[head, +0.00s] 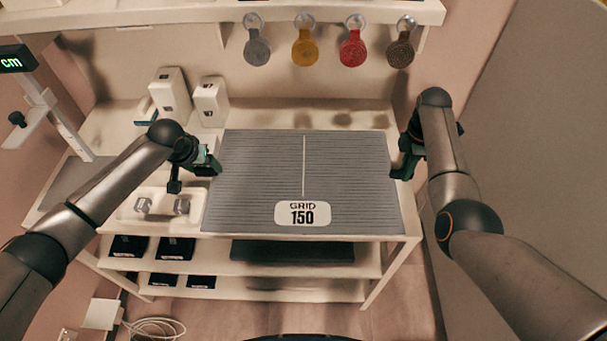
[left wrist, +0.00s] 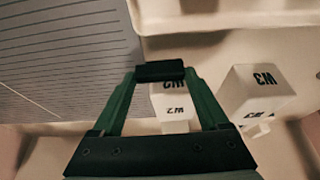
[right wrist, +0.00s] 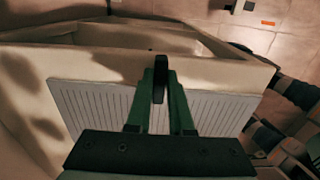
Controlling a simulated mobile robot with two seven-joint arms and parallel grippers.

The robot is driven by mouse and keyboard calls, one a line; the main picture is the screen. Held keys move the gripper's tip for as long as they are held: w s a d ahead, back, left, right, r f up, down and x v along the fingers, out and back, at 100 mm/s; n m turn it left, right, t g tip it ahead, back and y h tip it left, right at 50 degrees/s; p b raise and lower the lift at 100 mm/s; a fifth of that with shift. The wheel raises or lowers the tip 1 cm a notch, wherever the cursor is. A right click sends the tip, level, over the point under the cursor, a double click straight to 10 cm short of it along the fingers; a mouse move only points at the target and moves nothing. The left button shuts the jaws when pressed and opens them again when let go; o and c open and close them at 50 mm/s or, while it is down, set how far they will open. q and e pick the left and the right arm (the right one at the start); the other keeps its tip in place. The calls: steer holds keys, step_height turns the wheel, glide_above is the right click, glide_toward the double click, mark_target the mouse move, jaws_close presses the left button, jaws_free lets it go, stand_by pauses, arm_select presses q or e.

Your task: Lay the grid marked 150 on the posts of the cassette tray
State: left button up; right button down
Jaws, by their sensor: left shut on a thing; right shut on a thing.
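The grid marked 150 (head: 255,180) is a large grey lined panel with a white label near its front edge. It spans between my two grippers over the white bench and looks about level. My left gripper (head: 208,163) is shut on its left edge; the grid shows at the upper left of the left wrist view (left wrist: 60,55). My right gripper (head: 402,168) is shut on its right edge, and the grid also shows in the right wrist view (right wrist: 90,102). I cannot make out the cassette tray or its posts. I cannot tell whether the grid touches anything below.
White blocks (head: 172,92) stand behind and left of the grid. A pale panel with two knobs (head: 128,206) lies at the front left. Several coloured round tags (head: 305,50) hang from the upper shelf. Dark items (head: 290,250) lie on the shelf below.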

arm_select(q)
jaws_close()
stand_by(0.6)
steer(key=shift+r, duration=0.2)
